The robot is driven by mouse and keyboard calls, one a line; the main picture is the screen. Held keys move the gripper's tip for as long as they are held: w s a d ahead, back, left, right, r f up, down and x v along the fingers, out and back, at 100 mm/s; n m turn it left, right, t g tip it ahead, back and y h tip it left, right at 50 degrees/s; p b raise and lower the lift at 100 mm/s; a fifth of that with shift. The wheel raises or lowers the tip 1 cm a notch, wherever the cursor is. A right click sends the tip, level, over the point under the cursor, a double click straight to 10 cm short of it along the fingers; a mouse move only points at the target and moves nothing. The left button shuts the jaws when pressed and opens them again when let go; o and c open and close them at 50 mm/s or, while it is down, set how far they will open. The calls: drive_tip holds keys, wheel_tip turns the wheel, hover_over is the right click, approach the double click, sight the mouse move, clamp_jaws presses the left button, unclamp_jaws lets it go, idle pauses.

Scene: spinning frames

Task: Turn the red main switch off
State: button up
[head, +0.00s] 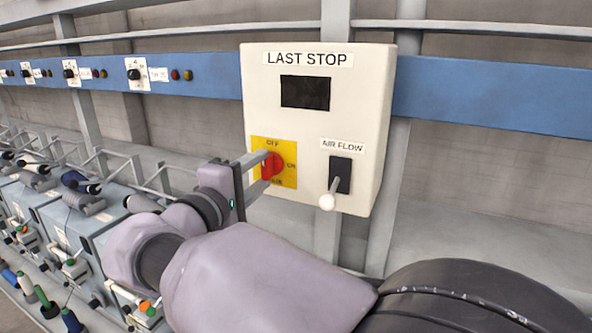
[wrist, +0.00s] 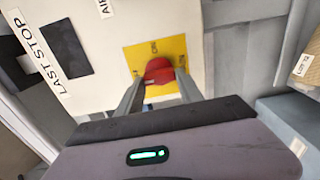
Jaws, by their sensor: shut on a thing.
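The red main switch (head: 272,164) is a rotary knob on a yellow plate (head: 288,180) at the lower left of the white LAST STOP box. The plate reads OFF at the top and ON at the right; the lower word is too small to read. My gripper (head: 266,169) reaches it from the left, one finger above and one below in the head view. In the wrist view the red knob (wrist: 159,72) sits between the two fingertips of my gripper (wrist: 160,80), which is shut on it. The fingers partly hide the knob, so I cannot tell its exact pointing direction.
An AIR FLOW lever (head: 329,195) with a white ball end sticks out right of the switch. A dark display (head: 305,92) is above. Spinning machines (head: 75,225) with bobbins line the left. A blue rail (head: 490,95) runs behind the box.

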drive_tip(key=o, duration=1.4)
drive_tip(key=p+v, duration=0.3)
drive_tip(key=v, duration=1.4)
drive_tip(key=shift+s+a, duration=0.1)
drive_tip(key=shift+s, duration=0.1)
